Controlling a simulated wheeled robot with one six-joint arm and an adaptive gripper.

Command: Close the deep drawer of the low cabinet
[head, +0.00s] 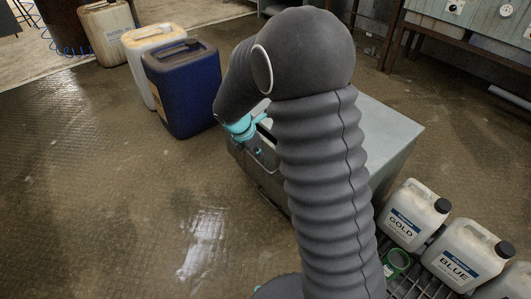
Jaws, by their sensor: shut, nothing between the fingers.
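The low cabinet (392,132) is a grey metal box with a pale top, standing right of centre in the head view. My dark ribbed arm crosses in front of it and hides much of its top and front. Part of the cabinet's front shows left of the arm, with a dark gap near its upper edge. I cannot tell the deep drawer apart there or how far out it stands. My gripper (256,150), with teal parts, is at this front, mostly hidden, and it is shut and empty. I cannot tell whether it touches the cabinet.
A blue jerrycan (185,88) stands left of the cabinet, with a white one (150,45) and a beige one (107,32) behind. White GOLD (405,222) and BLUE (462,262) cans and a green roll (397,260) sit at lower right. The left floor is clear.

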